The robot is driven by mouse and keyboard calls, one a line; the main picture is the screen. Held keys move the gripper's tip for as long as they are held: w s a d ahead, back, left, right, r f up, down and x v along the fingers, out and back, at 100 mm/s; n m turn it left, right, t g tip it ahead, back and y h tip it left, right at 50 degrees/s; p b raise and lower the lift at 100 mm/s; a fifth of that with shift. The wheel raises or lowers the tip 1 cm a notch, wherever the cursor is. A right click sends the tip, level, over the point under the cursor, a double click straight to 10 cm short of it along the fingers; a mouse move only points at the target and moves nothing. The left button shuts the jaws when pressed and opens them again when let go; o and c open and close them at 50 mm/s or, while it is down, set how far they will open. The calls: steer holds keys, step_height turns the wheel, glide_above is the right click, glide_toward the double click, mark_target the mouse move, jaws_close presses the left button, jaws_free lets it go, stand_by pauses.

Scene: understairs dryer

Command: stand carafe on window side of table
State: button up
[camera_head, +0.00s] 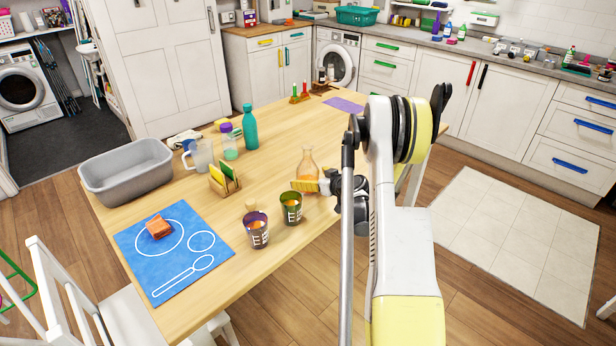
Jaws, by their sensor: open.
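A glass carafe (308,160) with an amber tint stands upright on the wooden table (285,130), near the table's right edge. My gripper (308,186) is just in front of the carafe at table height, its yellow finger pointing left. The gripper is open, and nothing shows between its fingers. It overlaps the lower part of the carafe in the picture, and I cannot tell whether they touch. My arm hides part of the table's right edge. No window is in view.
Two cups (291,208) (257,230) stand left of my gripper. A sponge holder (225,180), a jug (200,156), a teal bottle (250,128) and a grey tub (127,172) stand farther left. A blue mat (180,265) covers the near left. Bare table lies behind the carafe.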

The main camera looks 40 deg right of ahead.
steer(key=d+p+v, duration=0.1)
steer(key=p+v, duration=0.1)
steer(key=v, duration=0.8)
steer(key=w+a+r+t+h, duration=0.1)
steer(key=w+a+r, duration=0.1)
steer(key=r, duration=0.5)
steer(key=w+a+r+t+h, duration=0.1)
steer(key=w+a+r+t, duration=0.1)
steer(key=r, duration=0.6)
steer(key=w+a+r+t+h, duration=0.1)
steer(key=w+a+r, duration=0.15)
steer(key=r, duration=0.45)
steer(key=s+a+r+m+g+h, duration=0.1)
steer(key=s+a+r+m+h, duration=0.15)
steer(key=r, duration=0.25)
steer(key=s+a+r+m+h, duration=0.1)
steer(key=a+r, duration=0.3)
steer(key=r, duration=0.2)
steer(key=s+a+f+n+g+y, duration=0.2)
steer(key=s+a+f, duration=0.5)
steer(key=s+a, duration=0.4)
steer(key=s+a+f+n+g+y, duration=0.2)
steer(key=s+a+f+g+y, duration=0.3)
steer(key=s+a, duration=0.6)
steer(key=a+f+g, duration=0.2)
steer(key=a, duration=0.3)
steer(key=shift+s+g, duration=0.3)
steer(key=shift+s, duration=0.1)
